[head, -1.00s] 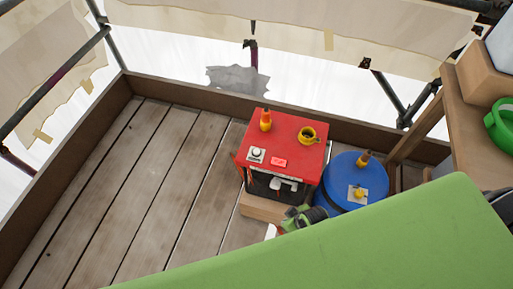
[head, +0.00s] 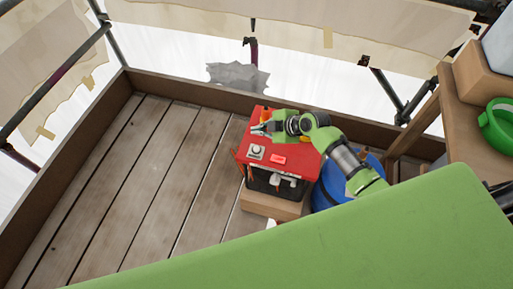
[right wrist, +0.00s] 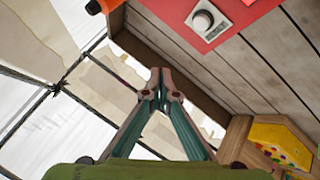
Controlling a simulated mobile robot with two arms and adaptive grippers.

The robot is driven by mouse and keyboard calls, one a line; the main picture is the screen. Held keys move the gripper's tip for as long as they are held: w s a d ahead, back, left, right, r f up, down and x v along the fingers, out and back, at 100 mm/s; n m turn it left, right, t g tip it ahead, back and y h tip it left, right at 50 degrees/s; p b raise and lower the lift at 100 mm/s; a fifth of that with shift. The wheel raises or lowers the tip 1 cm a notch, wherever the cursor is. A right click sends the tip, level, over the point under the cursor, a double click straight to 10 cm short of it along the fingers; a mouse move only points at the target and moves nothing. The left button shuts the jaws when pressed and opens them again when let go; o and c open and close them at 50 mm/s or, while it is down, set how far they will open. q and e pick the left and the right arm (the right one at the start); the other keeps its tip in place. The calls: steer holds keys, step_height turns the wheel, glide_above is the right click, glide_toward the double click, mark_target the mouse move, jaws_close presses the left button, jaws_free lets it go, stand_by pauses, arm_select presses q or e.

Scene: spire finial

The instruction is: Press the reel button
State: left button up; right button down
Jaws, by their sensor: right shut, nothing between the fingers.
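My left gripper is not in view.
My right arm partly covers a blue drum (head: 328,194) beside the box and the orange and yellow fittings on top. A wooden bench (head: 485,125) with a green ring-shaped item (head: 497,128) stands at right. The plank deck (head: 130,190) at left is clear.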

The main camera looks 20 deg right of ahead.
steer(key=b, duration=0.6)
glide_above(258, 149)
step_height(258, 149, down, 8)
steer(key=shift+s+r, duration=0.1)
steer(key=shift+r, duration=0.1)
steer(key=shift+f+b, duration=0.7)
steer(key=shift+b, duration=0.05)
stand_by(0.4)
steer(key=shift+f+b, duration=0.35)
steer(key=shift+b, duration=0.05)
steer(key=shift+f, duration=0.1)
